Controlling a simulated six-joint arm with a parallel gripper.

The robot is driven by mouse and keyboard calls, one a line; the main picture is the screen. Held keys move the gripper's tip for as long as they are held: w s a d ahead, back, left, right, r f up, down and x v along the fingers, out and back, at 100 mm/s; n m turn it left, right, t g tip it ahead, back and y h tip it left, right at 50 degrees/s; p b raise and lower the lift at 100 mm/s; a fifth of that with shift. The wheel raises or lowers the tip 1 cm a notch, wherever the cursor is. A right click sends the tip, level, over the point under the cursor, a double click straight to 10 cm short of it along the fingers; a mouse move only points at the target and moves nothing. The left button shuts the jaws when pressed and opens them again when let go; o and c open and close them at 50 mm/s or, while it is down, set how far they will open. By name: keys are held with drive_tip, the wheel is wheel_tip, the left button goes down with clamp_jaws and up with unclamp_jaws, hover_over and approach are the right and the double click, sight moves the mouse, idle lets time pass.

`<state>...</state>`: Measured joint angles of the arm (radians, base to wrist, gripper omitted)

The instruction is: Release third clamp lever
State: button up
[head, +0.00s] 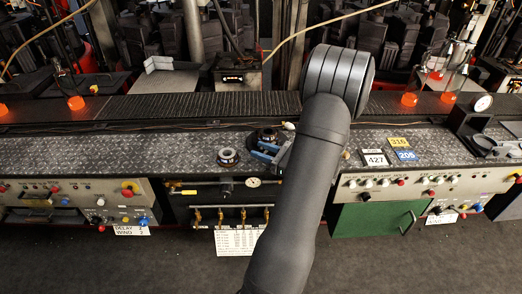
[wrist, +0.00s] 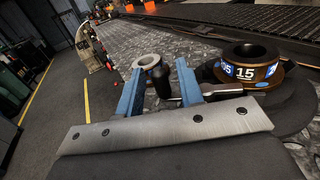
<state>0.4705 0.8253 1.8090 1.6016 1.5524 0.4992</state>
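A round dark mould with a copper-coloured band and a "15" label (wrist: 250,72) sits at the right of the wrist view. It also shows beside my gripper in the head view (head: 267,134). A short metal rod (wrist: 222,89), which looks like a clamp lever, sticks out from the mould's near side toward my right finger. I cannot tell whether they touch. My gripper (wrist: 157,88) has two blue fingers standing apart, and shows partly behind my arm in the head view (head: 268,151). A pale ring on a dark body (wrist: 150,62) shows between the fingers. Other clamp levers are not clearly visible.
A separate dark ring piece (head: 228,157) stands left of the mould on the patterned metal bench (head: 120,151). Number plates (head: 375,159) lie to the right. A gauge (head: 253,182) and control panels line the bench front. A dark conveyor (head: 190,104) runs behind.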

drive_tip(key=shift+w+a, duration=0.15)
drive_tip(key=shift+a, duration=0.15)
clamp_jaws()
drive_tip(key=m+t+h, duration=0.1)
drive_tip(key=w+a+m+t+h, duration=0.1)
drive_tip(key=m+t+h, duration=0.2)
drive_tip(key=t, duration=0.1)
drive_tip(key=shift+w+a+h, duration=0.15)
drive_tip(key=shift+h, duration=0.25)
drive_tip(key=shift+w+a+m+t+h, duration=0.1)
drive_tip(key=shift+w+m+t+h, duration=0.2)
drive_tip(key=shift+m+t+h, duration=0.45)
drive_tip(key=shift+w+m+t+h, duration=0.25)
drive_tip(key=shift+m+t+h, duration=0.2)
drive_tip(key=shift+m+h, duration=0.6)
drive_tip(key=shift+w+a+m+t+h, duration=0.1)
drive_tip(key=shift+w+m+t+h, duration=0.35)
drive_tip(key=shift+h, duration=0.75)
drive_tip(key=shift+s+m, duration=0.15)
drive_tip(key=shift+m, duration=0.1)
